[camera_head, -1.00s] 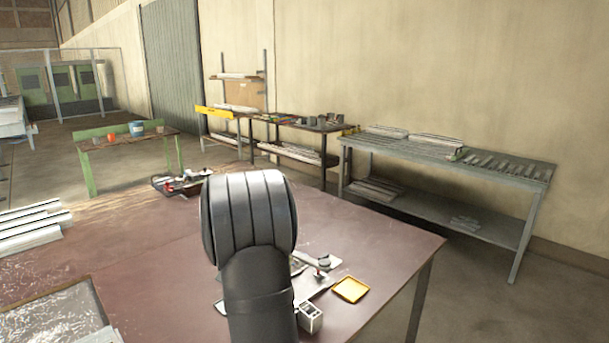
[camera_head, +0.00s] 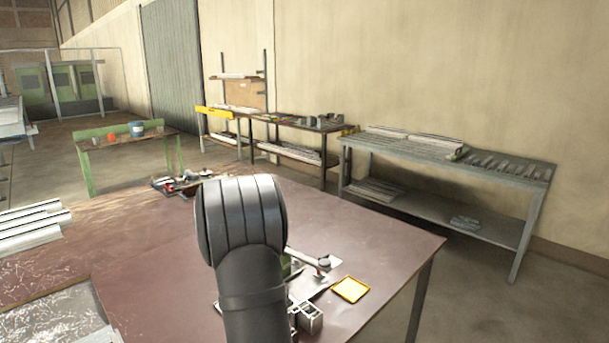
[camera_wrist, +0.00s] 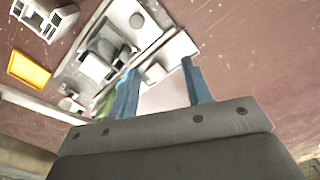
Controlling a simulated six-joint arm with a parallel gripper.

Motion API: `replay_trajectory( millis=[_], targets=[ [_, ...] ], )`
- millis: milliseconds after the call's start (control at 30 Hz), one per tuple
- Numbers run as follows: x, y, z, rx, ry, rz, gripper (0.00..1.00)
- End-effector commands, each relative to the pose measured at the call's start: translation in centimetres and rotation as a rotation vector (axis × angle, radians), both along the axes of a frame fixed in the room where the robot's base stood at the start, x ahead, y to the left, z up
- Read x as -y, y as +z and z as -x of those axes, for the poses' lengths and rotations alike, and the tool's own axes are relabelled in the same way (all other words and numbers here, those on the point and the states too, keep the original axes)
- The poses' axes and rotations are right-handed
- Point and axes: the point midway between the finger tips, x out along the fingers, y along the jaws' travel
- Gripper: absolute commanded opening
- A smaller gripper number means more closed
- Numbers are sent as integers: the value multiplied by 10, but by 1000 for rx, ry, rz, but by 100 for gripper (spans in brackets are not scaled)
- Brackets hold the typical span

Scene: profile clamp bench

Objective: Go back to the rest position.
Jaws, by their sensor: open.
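My gripper (camera_wrist: 160,92) shows in the wrist view as two blue-grey fingers standing apart, with nothing held between them. In the head view my own arm hides it. Beyond the fingers, in the wrist view, lies a clamp fixture (camera_wrist: 105,58) on a light plate on the brown bench. In the head view the fixture's lever part (camera_head: 310,260) shows just right of my arm; the rest is partly hidden. The fingers appear above the bench; their exact height I cannot tell.
A yellow tray (camera_head: 350,289) and a small grey profile block (camera_head: 310,317) are near the fixture. Silver profiles (camera_head: 32,222) lie at the left, and a cluster of tools (camera_head: 185,182) at the bench's back edge. The bench's front right (camera_head: 385,265) is clear.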

Motion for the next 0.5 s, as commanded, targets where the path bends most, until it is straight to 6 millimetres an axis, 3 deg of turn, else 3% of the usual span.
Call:
replay_trajectory(
  millis=[200,500],
  targets=[
    [-7,-17,-7,0,72,0,45],
    [-8,-19,-8,0,84,0,45]
  ],
)
